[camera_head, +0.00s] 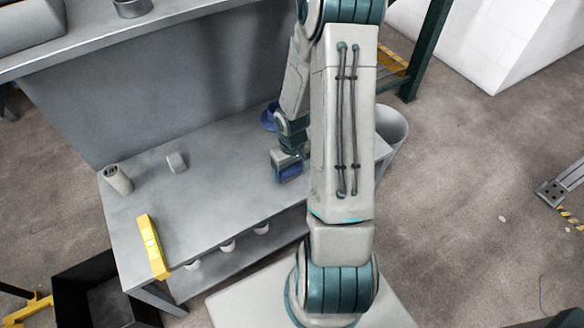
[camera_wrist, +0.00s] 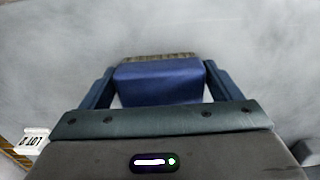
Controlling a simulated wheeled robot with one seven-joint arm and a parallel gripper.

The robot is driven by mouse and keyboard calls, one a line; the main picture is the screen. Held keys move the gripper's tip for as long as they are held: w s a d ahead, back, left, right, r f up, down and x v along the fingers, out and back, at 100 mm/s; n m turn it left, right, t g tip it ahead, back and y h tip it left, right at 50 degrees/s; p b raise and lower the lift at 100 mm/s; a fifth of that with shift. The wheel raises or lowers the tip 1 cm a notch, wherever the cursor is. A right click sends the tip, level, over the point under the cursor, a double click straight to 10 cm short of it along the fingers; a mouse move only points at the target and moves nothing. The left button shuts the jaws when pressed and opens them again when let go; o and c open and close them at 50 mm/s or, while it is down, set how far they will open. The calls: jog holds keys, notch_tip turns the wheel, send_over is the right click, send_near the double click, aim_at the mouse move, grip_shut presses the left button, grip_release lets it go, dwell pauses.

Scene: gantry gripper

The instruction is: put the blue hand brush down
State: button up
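The blue hand brush (camera_wrist: 160,82) sits between the fingers of my gripper (camera_wrist: 158,78) in the wrist view, with its brownish bristle edge at the far side. The fingertips meet its two sides, so my gripper is shut on it. In the head view my gripper (camera_head: 287,166) points down over the right part of the grey workbench (camera_head: 212,192), and the blue of the brush (camera_head: 291,173) shows at its lower end. The brush is low over the benchtop; I cannot tell whether it touches. My arm hides part of the bench there.
A blue bowl-like thing (camera_head: 269,116) stands behind my gripper. A yellow level-like bar (camera_head: 152,246), a beige cylinder (camera_head: 118,179) and a small grey block (camera_head: 176,162) are on the bench's left. A pale bin (camera_head: 392,128) stands right. The bench middle is clear.

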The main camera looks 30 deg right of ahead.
jog(key=shift+o, duration=0.9)
jog(key=shift+r, duration=0.1)
notch_tip(320, 180, up, 12)
jog(key=r+p, duration=0.1)
jog(key=p, duration=0.4)
notch_tip(320, 180, up, 10)
jog(key=h, duration=0.1)
send_over(292, 167)
jog(key=s+a, duration=0.4)
jog(key=a, duration=0.1)
jog(key=s+a+r+t+y, duration=0.1)
jog(key=s+a+r, duration=0.5)
jog(key=s+r, duration=0.1)
jog(key=shift+s+a+r, duration=0.2)
jog(key=shift+s+a, duration=0.1)
jog(key=shift+s, duration=0.15)
